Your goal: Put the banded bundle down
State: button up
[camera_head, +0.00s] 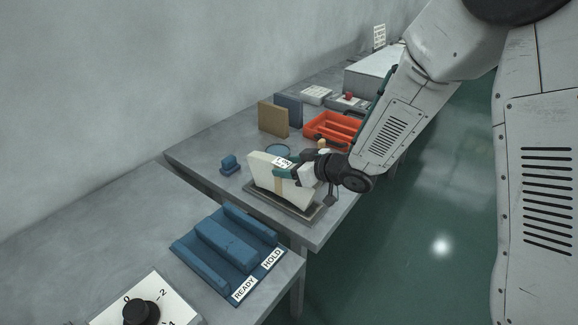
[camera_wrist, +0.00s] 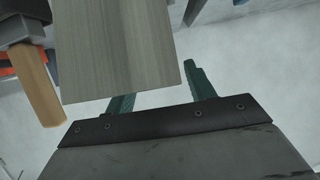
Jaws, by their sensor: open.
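The banded bundle (camera_head: 262,172) is a pale cream block with a tan band and a white label on top. It stands on its long edge on a dark flat tray (camera_head: 310,210) near the front of the far table. My gripper (camera_head: 283,172) is at the bundle's right end, its teal fingers beside the bundle's upper part. In the wrist view my gripper (camera_wrist: 160,85) has its two green fingers spread apart. A grey, finely striped face, apparently the bundle (camera_wrist: 125,50), covers part of the left finger. Whether the fingers touch it is unclear.
A blue fixture (camera_head: 225,250) marked READY and HOLD sits on the near table, beside a dial (camera_head: 140,312). A small blue block (camera_head: 230,164), tan board (camera_head: 273,119) and orange tray (camera_head: 333,128) stand around the bundle. A wooden piece (camera_wrist: 40,88) is close at left in the wrist view.

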jog(key=v, duration=1.2)
jog(key=shift+r, duration=0.25)
jog(key=s+d+r+m+h, duration=0.2)
jog(key=d+r+m+h, duration=0.15)
jog(key=d+h, duration=0.35)
jog(key=s+d+r+m+h, duration=0.1)
jog(key=d+r+m+h, duration=0.25)
jog(key=d, duration=0.65)
jog(key=s+r+m+g, duration=0.1)
jog(key=s+r+g, duration=0.1)
jog(key=s, duration=1)
jog(key=s+r+m+g, duration=0.2)
jog(key=s+g, duration=0.3)
jog(key=s, duration=0.8)
jog(key=shift+a+r, duration=0.2)
jog(key=shift+a, duration=0.1)
